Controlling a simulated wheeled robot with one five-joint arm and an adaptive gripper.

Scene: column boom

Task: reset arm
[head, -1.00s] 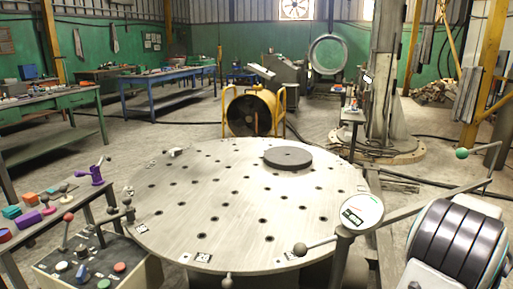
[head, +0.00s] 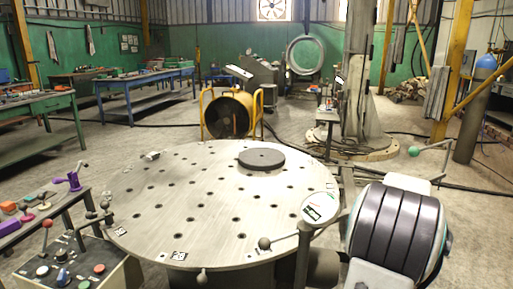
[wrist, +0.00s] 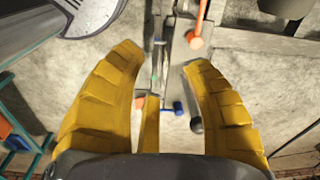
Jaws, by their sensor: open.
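Below and between the fingers are a grey metal bar, an orange-tipped handle (wrist: 195,41) and a blue knob (wrist: 178,107), all apart from the fingers as far as I can tell. The grey floor lies around these. My gripper does not show in the head view.
A round, perforated metal table (head: 200,225) stands in front, with a dark disc (head: 261,159) on it. A control box (head: 75,265) is at its left, a black-striped drum (head: 395,228) at its right.

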